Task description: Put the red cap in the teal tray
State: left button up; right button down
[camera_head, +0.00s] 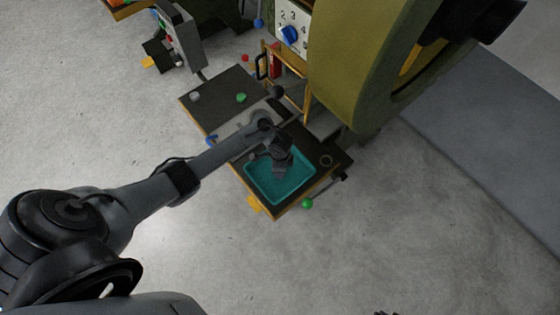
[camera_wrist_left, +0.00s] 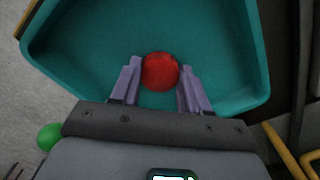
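The red cap (camera_wrist_left: 160,71) is between the fingertips of my left gripper (camera_wrist_left: 160,78), with a finger against each side. The teal tray (camera_wrist_left: 257,60) surrounds the cap in the left wrist view. I cannot tell if the cap touches the tray floor. In the head view the teal tray (camera_head: 281,197) is at the near end of the dark table, and my left gripper (camera_head: 281,166) points down over it. The cap is hidden there by the gripper. My right gripper is not in view.
The dark table (camera_head: 215,105) carries a green cap (camera_head: 241,97) and a grey one (camera_head: 195,97). A green ball-like piece (camera_head: 307,203) is beside the tray's near corner. A large olive machine (camera_head: 345,60) stands right of the table. Open grey floor lies left.

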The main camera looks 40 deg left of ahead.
pick_arm(q)
jog(key=o, duration=0.5)
jog(key=shift+c, duration=0.2)
jog(key=shift+r, duration=0.1)
notch_tip(320, 180, up, 12)
jog(key=p, duration=0.8)
jog(key=s+d+r+n+t, duration=0.35)
jog(key=s+d, duration=0.25)
jog(key=d, duration=0.3)
jog(key=s+a+r+n, duration=0.2)
jog(key=s+r+n, duration=0.3)
jog(key=s+r, duration=0.6)
jog(key=shift+s+a+r, duration=0.15)
jog(key=shift+s+r, duration=0.25)
jog(key=shift+s, duration=0.4)
